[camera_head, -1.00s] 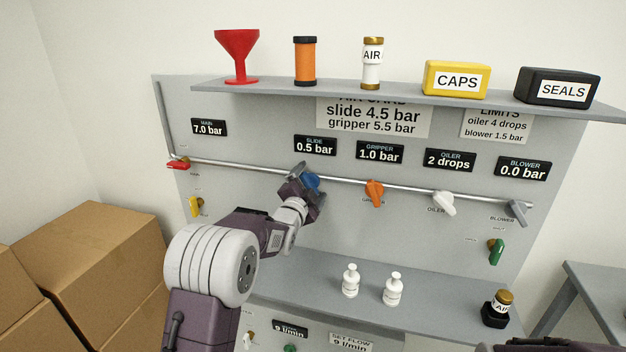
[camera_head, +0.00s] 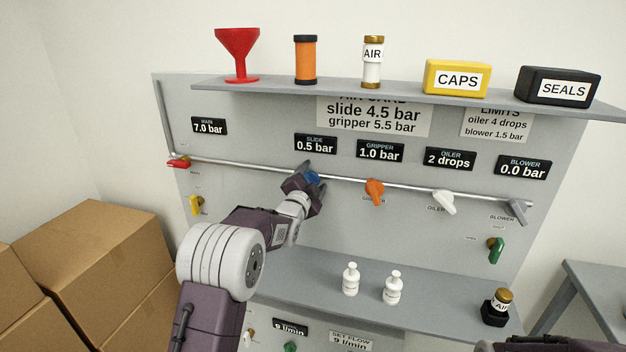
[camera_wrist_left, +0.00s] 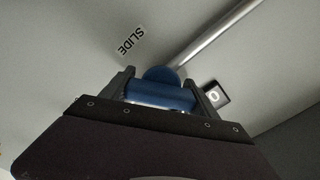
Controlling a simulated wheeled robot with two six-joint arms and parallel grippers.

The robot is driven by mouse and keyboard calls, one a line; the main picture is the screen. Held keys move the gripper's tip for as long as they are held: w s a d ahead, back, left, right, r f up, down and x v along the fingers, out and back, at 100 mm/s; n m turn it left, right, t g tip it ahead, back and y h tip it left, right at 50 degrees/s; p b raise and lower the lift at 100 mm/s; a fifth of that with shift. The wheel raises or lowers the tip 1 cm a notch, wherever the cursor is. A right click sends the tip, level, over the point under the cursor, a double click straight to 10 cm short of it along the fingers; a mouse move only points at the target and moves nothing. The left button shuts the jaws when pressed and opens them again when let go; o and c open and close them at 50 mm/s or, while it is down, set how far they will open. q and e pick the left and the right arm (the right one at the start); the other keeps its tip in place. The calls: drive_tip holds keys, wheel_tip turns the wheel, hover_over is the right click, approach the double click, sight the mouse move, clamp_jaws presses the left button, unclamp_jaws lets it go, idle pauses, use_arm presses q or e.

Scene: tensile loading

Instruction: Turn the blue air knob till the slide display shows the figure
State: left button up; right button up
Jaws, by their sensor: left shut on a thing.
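The blue air knob (camera_head: 312,178) sits on the pipe below the slide display (camera_head: 315,144), which reads 0.5 bar. My left gripper (camera_head: 308,182) is shut on the blue knob, which is partly hidden by it. In the left wrist view the blue knob (camera_wrist_left: 160,93) lies between the two fingers of the left gripper (camera_wrist_left: 160,92), beside a SLIDE label (camera_wrist_left: 127,42). The card (camera_head: 373,114) above reads slide 4.5 bar and gripper 5.5 bar. My right gripper is not in view.
To the right on the pipe are an orange knob (camera_head: 375,192), a white oiler knob (camera_head: 444,203) and a grey blower knob (camera_head: 518,211). A shelf (camera_head: 400,93) juts out above. Two white bottles (camera_head: 351,279) stand on the lower ledge. Cardboard boxes (camera_head: 90,250) fill the left.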

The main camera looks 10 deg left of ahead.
use_arm(q)
drive_tip(key=n+b, duration=0.1)
drive_tip(key=n, duration=0.2)
drive_tip(key=shift+n, duration=0.3)
drive_tip(key=n, duration=0.4)
drive_tip(key=shift+a+n, duration=0.1)
drive_tip(key=shift+n, duration=0.2)
drive_tip(key=n, duration=0.3)
drive_tip(key=shift+n, duration=0.3)
drive_tip(key=n, duration=0.4)
drive_tip(key=shift+a+n, duration=0.1)
drive_tip(key=shift+n, duration=0.2)
drive_tip(key=n, duration=0.3)
drive_tip(key=shift+n, duration=0.3)
drive_tip(key=n+p, duration=0.1)
drive_tip(key=n, duration=0.2)
drive_tip(key=shift+a+n, duration=0.1)
drive_tip(key=shift+n, duration=0.2)
drive_tip(key=n, duration=0.4)
drive_tip(key=shift+f+p, duration=0.15)
drive_tip(key=shift+p, duration=0.15)
drive_tip(key=shift+n, duration=1.8)
drive_tip(key=shift+f+p, duration=0.1)
drive_tip(key=shift+p, duration=0.2)
